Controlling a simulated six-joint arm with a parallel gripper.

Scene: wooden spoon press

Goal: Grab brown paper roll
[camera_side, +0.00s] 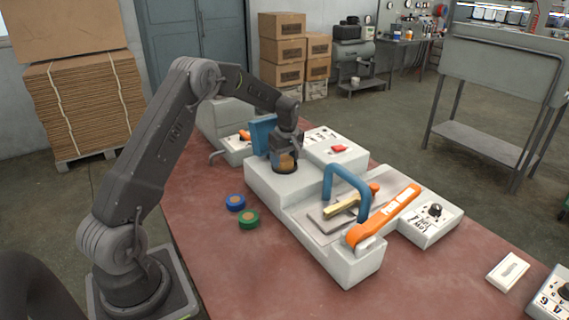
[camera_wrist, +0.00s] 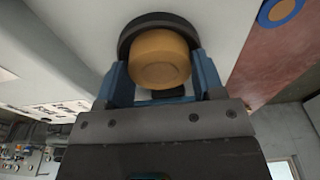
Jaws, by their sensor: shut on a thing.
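The brown paper roll (camera_side: 284,161) sits at the round dark opening on top of the white press housing (camera_side: 262,184). My gripper (camera_side: 286,150) reaches down over it from above and is shut on it. In the wrist view the brown roll (camera_wrist: 159,62) lies between the two blue fingers of my gripper (camera_wrist: 160,78). A dark ring (camera_wrist: 127,38) curves around the roll's far side there. The roll's lower part is hidden in the side view.
A blue arched handle (camera_side: 346,180) and an orange lever (camera_side: 384,215) stand up on the press's near part. The table's front left is clear.

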